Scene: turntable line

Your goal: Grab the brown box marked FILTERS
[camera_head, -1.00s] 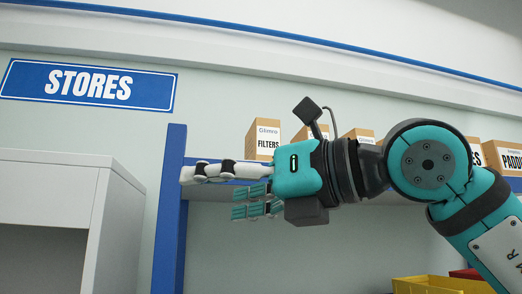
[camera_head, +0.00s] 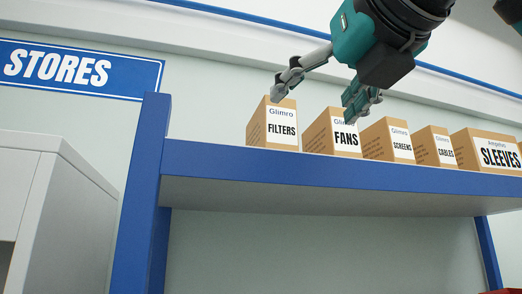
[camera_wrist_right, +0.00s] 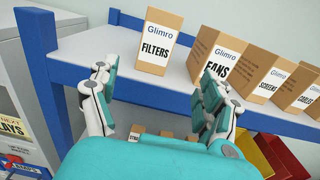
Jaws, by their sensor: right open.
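The brown FILTERS box (camera_head: 270,128) stands upright at the left end of the blue shelf's top board (camera_head: 340,170). In the right wrist view the FILTERS box (camera_wrist_right: 155,48) shows its white label, ahead of and between my fingers. My right gripper (camera_head: 320,92) is open and empty, above the shelf, with one finger overlapping the top of the FILTERS box in the head view and the other near the FANS box (camera_head: 338,135). In the wrist view the right gripper (camera_wrist_right: 155,95) has its fingers well apart. I cannot tell whether it touches either box. My left gripper is not in view.
Right of FANS stand the SCREENS box (camera_head: 390,142), CABLES box (camera_head: 434,148) and SLEEVES box (camera_head: 486,152). A blue post (camera_head: 140,200) rises at the shelf's left end. A grey cabinet (camera_head: 50,220) stands further left. A yellow bin (camera_wrist_right: 255,155) sits lower right.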

